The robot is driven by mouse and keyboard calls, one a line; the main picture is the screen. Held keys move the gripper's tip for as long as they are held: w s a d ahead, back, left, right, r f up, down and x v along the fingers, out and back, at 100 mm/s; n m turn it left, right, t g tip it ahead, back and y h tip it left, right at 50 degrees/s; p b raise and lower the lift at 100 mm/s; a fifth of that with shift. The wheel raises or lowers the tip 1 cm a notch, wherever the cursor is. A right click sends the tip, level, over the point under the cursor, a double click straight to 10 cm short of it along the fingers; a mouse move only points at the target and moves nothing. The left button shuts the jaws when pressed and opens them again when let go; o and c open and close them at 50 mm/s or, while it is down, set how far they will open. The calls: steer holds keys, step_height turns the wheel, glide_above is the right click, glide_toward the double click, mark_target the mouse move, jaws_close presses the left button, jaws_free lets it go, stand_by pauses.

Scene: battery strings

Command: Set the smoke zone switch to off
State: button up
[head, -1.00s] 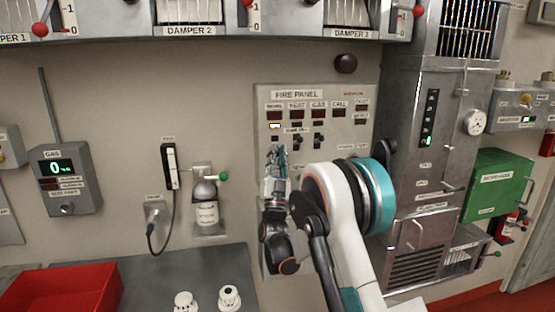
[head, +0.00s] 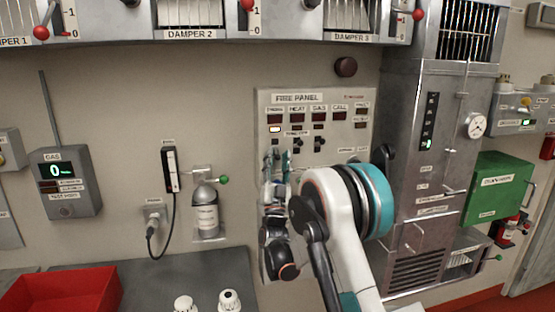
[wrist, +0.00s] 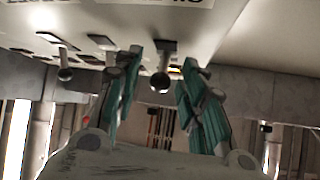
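The grey fire panel (head: 348,110) is on the wall, with a row of labelled columns. The smoke column is leftmost, with a lit lamp (head: 275,129) under its label. Two dark toggle levers show to its right, the heat lever (head: 297,143) and the gas lever (head: 319,143). My gripper (head: 276,158) is in front of the panel's left part and hides the smoke lever there. In the wrist view, my gripper (wrist: 162,62) is open. A ball-ended lever, apparently the smoke zone switch (wrist: 160,82), stands between the fingers, with no clear contact. Another lever (wrist: 65,72) is outside them.
A handset (head: 171,170) and a grey bottle (head: 205,207) with a green knob hang left of the panel. A metal cabinet (head: 430,190) stands close on the right. The damper shelf (head: 200,40) runs above. A red bin (head: 60,290) sits lower left.

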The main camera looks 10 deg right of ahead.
steer(key=v, duration=1.1)
steer(key=shift+s+f, duration=0.2)
step_height(320, 180, up, 8)
steer(key=w+a+n+g+y, duration=0.2)
steer(key=n+g+y, duration=0.1)
steer(key=n+y, duration=0.3)
steer(key=s+n+g+y+b, duration=0.2)
steer(key=s+g+y, duration=0.2)
steer(key=s+g, duration=0.15)
steer(key=s+d+f+g, duration=0.1)
steer(key=s+f+g, duration=0.2)
steer(key=s, duration=0.9)
steer(key=s+d+f+g+h, duration=0.1)
steer(key=s+d+f+g, duration=0.1)
steer(key=s+f+g, duration=0.2)
steer(key=s+d+f+g+b, duration=0.1)
steer(key=s+f+g, duration=0.3)
steer(key=s, duration=1.7)
step_height(320, 180, down, 5)
steer(key=shift+r, duration=0.1)
steer(key=shift+d, duration=0.15)
steer(key=shift+c, duration=0.6)
steer(key=shift+d, duration=0.15)
